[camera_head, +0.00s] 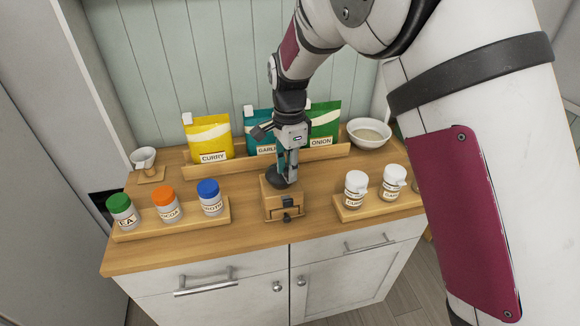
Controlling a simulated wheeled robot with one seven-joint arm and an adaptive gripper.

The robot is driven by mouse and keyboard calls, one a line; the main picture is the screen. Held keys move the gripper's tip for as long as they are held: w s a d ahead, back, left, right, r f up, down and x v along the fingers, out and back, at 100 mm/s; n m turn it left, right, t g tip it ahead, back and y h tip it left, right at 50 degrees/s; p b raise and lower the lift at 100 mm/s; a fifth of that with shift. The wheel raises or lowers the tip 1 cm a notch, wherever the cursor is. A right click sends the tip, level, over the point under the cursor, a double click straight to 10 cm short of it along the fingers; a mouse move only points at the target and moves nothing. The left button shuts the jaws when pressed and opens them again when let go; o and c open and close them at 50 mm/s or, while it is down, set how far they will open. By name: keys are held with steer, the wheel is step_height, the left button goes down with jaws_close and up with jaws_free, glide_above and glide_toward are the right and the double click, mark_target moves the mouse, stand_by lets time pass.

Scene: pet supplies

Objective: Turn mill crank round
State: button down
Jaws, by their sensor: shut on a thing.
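The mill (280,203) is a small wooden box with a dark domed top and a dark knob on its front drawer. It stands upright in the middle of the wooden counter. My gripper (291,178) points down over the mill's top and is shut on the mill crank. The crank itself is mostly hidden behind my fingers and the dark top, so its direction is hard to tell.
Left of the mill, a wooden tray (182,224) holds jars with green, orange and blue lids. Right, another tray (350,212) holds two white-lidded jars. Behind stand yellow (207,135) and green pouches in a rack, and a white bowl (369,134).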

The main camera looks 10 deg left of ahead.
steer(key=c, duration=1.3)
jaws_free()
steer(key=shift+c, duration=0.2)
step_height(320, 180, up, 12)
